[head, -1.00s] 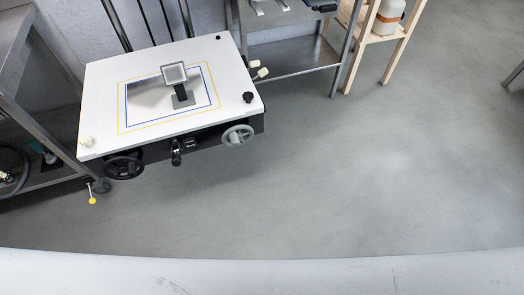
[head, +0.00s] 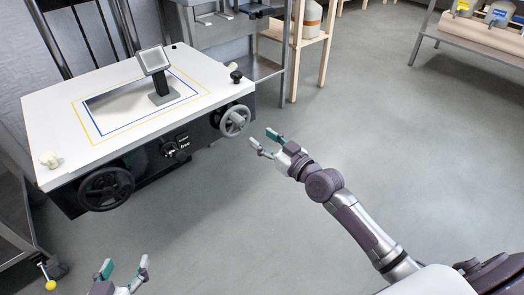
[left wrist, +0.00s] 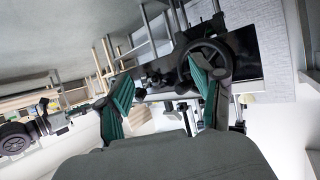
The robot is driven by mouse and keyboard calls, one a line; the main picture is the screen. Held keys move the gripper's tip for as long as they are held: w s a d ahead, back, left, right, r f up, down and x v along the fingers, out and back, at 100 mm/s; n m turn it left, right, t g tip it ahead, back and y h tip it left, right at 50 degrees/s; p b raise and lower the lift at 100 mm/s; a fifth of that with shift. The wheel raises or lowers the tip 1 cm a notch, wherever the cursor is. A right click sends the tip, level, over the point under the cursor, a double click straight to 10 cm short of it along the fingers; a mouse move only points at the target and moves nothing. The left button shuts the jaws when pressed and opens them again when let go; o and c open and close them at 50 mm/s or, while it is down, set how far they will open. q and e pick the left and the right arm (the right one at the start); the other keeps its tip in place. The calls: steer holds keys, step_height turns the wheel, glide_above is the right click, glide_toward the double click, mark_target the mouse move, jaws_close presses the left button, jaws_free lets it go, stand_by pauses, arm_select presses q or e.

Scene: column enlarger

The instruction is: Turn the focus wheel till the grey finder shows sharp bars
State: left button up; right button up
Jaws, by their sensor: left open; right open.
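The grey finder (head: 153,60) stands on a dark post on the white baseboard; its face looks plain grey and I cannot make out bars. A black handwheel (head: 106,188) is on the board's front left and a grey handwheel (head: 235,121) on its front right; I cannot tell which one is the focus wheel. My left gripper (head: 123,270) is open and empty, in front of and below the black wheel. In the left wrist view the black wheel (left wrist: 204,62) shows beyond the right finger. My right gripper (head: 264,144) is open, just right of and nearer than the grey wheel, apart from it.
The white baseboard (head: 60,120) carries yellow and blue frame lines, a pale knob (head: 50,160) and a black knob (head: 236,76). A black fitting (head: 176,149) sits between the wheels. A wooden stand (head: 298,45) is behind. The floor to the right is clear.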

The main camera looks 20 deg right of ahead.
mark_target(243, 123)
steer(key=shift+r+b+x, duration=0.15)
steer(key=shift+b+x, duration=0.15)
steer(key=shift+x, duration=1)
steer(key=shift+r+b+x, duration=0.15)
steer(key=shift+b+x, duration=0.1)
steer(key=shift+x, duration=1.1)
steer(key=shift+w+a, duration=0.3)
steer(key=shift+w, duration=0.25)
arm_select(q)
step_height(243, 123, up, 10)
steer(key=w+d+t+h+b, duration=0.1)
steer(key=w+d+t+h, duration=0.1)
steer(key=t, duration=0.4)
steer(key=shift+w, duration=0.25)
arm_select(e)
steer(key=shift+x, duration=1)
arm_select(q)
steer(key=shift+f, duration=0.1)
arm_select(e)
steer(key=shift+w+a, duration=0.1)
steer(key=shift+w, duration=0.1)
arm_select(q)
steer(key=shift+f, duration=0.1)
